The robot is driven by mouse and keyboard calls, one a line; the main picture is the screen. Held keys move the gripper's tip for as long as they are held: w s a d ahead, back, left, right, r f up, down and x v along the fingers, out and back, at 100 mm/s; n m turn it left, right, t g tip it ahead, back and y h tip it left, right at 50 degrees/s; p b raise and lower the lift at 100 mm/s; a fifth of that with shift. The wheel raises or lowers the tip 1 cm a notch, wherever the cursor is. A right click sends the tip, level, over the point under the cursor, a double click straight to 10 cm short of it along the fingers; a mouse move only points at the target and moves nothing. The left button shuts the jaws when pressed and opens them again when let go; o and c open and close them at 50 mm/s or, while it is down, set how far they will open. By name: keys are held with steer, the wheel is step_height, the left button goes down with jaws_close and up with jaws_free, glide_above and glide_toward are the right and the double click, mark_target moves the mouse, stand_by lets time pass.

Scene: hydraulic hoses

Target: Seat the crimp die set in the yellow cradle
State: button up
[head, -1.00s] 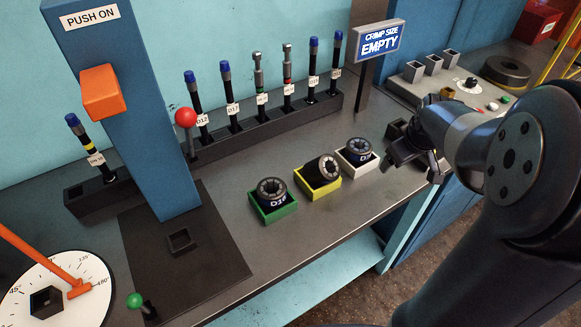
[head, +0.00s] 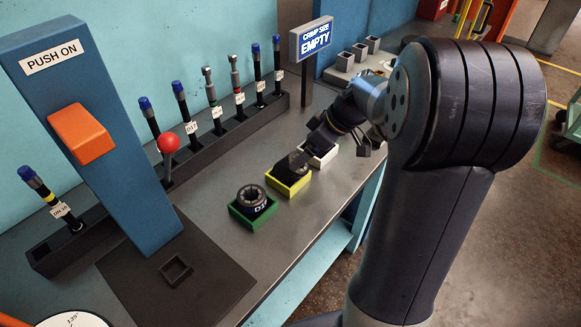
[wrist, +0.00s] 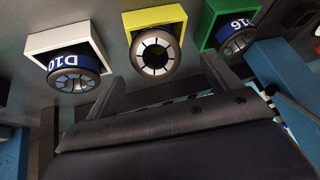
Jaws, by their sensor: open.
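The yellow cradle (head: 287,186) is the middle one of three on the bench and also shows in the wrist view (wrist: 135,17). A dark crimp die set (head: 293,164) sits in it tilted, its top leaning out of line with the cradle. In the wrist view its round segmented face (wrist: 155,52) points toward the camera, and its label is not visible. My gripper (head: 338,146) is beside and over the white cradle, close to the yellow one. In the wrist view my gripper (wrist: 162,82) has its fingers apart, with nothing between them.
A green cradle (head: 252,219) holds a die marked D16. A white cradle (head: 322,158) holds a D10 die, mostly hidden by my gripper in the head view. A hose rack (head: 235,132) stands behind, and the blue press column (head: 110,140) is at left. The display (head: 312,38) reads EMPTY.

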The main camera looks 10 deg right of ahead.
steer(key=p+x, duration=0.1)
steer(key=x, duration=0.4)
steer(key=shift+w, duration=0.1)
steer(key=shift+c, duration=0.4)
steer(key=shift+d, duration=0.1)
steer(key=c, duration=1.6)
steer(key=shift+r, duration=0.15)
